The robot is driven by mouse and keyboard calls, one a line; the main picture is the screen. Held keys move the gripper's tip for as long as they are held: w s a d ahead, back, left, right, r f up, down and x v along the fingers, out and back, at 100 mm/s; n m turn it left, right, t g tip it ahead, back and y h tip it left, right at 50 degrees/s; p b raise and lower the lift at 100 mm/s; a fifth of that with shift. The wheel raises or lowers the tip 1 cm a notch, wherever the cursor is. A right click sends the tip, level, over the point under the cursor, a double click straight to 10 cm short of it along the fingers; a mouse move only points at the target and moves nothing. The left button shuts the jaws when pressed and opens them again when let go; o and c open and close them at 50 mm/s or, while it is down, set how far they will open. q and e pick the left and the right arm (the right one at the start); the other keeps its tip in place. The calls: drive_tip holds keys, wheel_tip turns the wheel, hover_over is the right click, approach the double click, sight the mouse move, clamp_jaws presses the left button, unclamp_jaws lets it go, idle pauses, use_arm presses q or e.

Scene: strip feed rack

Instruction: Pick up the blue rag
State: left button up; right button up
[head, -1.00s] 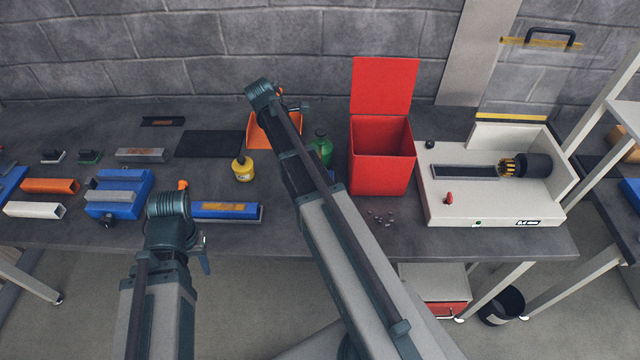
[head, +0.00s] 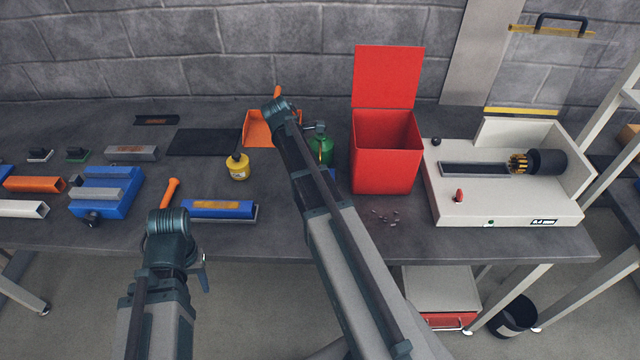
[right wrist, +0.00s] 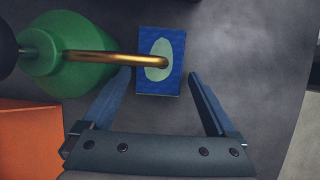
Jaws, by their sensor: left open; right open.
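The blue rag (right wrist: 143,88) lies flat on the bench in the right wrist view, a blue rectangle with a pale green oval patch. A copper spout crosses over it. In the head view only a small blue edge (head: 332,173) shows beside my right arm. My right gripper (right wrist: 160,76) is open, its fingers on either side of the rag's near part in the picture; I cannot tell the height gap. In the head view it is hidden by its arm. My left gripper (head: 203,273) hangs at the bench's front edge, away from the rag, partly hidden.
A green spouted can (head: 322,148) stands close by the rag; it fills the left of the right wrist view (right wrist: 70,60). An orange dustpan (head: 256,130), yellow bottle (head: 237,170) and open red bin (head: 386,172) are around. Small bits (head: 384,217) lie before the bin.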

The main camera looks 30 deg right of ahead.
drive_tip(key=shift+b+x, duration=0.35)
drive_tip(key=shift+x, duration=0.5)
use_arm(q)
drive_tip(key=shift+f, duration=0.75)
use_arm(e)
drive_tip(key=shift+r, duration=0.1)
drive_tip(key=c, duration=1.1)
use_arm(q)
drive_tip(key=shift+r, duration=0.1)
use_arm(e)
drive_tip(key=shift+r+p, duration=0.45)
drive_tip(key=shift+p, duration=0.1)
wheel_tip(320, 180, up, 3)
drive_tip(key=p, duration=0.3)
use_arm(q)
wheel_tip(320, 180, up, 5)
drive_tip(key=shift+f+p, duration=0.1)
drive_tip(key=shift+p, duration=0.5)
use_arm(e)
drive_tip(key=s+a, duration=0.2)
drive_tip(key=a, duration=0.2)
drive_tip(key=s+a, duration=0.3)
drive_tip(key=a, duration=0.2)
drive_tip(key=s+a+r, duration=0.1)
drive_tip(key=s+a, duration=0.2)
drive_tip(key=a, duration=0.2)
